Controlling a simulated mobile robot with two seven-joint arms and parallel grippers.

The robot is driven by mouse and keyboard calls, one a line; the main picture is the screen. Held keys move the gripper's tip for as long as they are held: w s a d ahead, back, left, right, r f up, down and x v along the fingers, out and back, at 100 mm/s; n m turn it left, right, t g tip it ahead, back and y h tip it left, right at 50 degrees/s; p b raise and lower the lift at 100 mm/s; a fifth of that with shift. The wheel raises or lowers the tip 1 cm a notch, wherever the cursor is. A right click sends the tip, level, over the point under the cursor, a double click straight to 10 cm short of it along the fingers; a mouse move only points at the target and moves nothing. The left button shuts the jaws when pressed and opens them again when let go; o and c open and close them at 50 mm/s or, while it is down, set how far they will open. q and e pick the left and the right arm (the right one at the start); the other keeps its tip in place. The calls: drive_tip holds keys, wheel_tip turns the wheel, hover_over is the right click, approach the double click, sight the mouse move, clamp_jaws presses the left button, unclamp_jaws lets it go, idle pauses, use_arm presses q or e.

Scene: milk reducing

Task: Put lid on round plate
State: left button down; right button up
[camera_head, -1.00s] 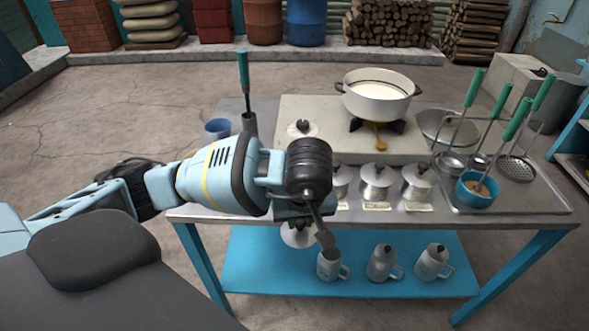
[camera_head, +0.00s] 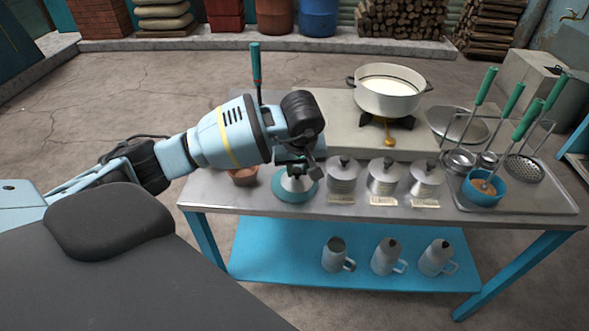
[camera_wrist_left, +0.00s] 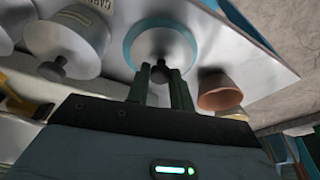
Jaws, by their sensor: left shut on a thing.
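The lid (camera_head: 299,184) is a pale metal cone with a dark knob. My left gripper (camera_head: 294,166) points down at the table and is shut on its knob. The round plate (camera_head: 281,192) is teal and lies at the left front of the metal table, directly under the lid. In the left wrist view the gripper (camera_wrist_left: 163,88) has its two green fingers around the knob, and the lid (camera_wrist_left: 168,43) lies inside the ring of the plate (camera_wrist_left: 131,42). I cannot tell whether the lid touches the plate. My right gripper is not in view.
A brown bowl (camera_head: 242,177) stands left of the plate. Several lidded metal canisters (camera_head: 342,176) stand close on its right. Behind are a raised slab (camera_head: 343,121) and a white pot (camera_head: 388,94). Mugs (camera_head: 337,256) stand on the blue lower shelf.

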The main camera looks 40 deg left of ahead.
sight(295, 169)
use_arm(q)
drive_tip(key=shift+w+a+f, duration=0.1)
drive_tip(key=shift+w+a, duration=0.95)
drive_tip(key=shift+a, duration=0.05)
drive_tip(key=shift+f, duration=1.75)
drive_tip(key=shift+f, duration=0.1)
drive_tip(key=shift+f, duration=0.15)
drive_tip(key=c, duration=1.2)
unclamp_jaws()
drive_tip(key=shift+c, duration=0.2)
drive_tip(key=shift+r, duration=0.45)
drive_tip(key=p+v, duration=0.1)
drive_tip(key=v, duration=1)
drive_tip(key=shift+s+d+r, duration=0.1)
drive_tip(key=shift+r, duration=0.15)
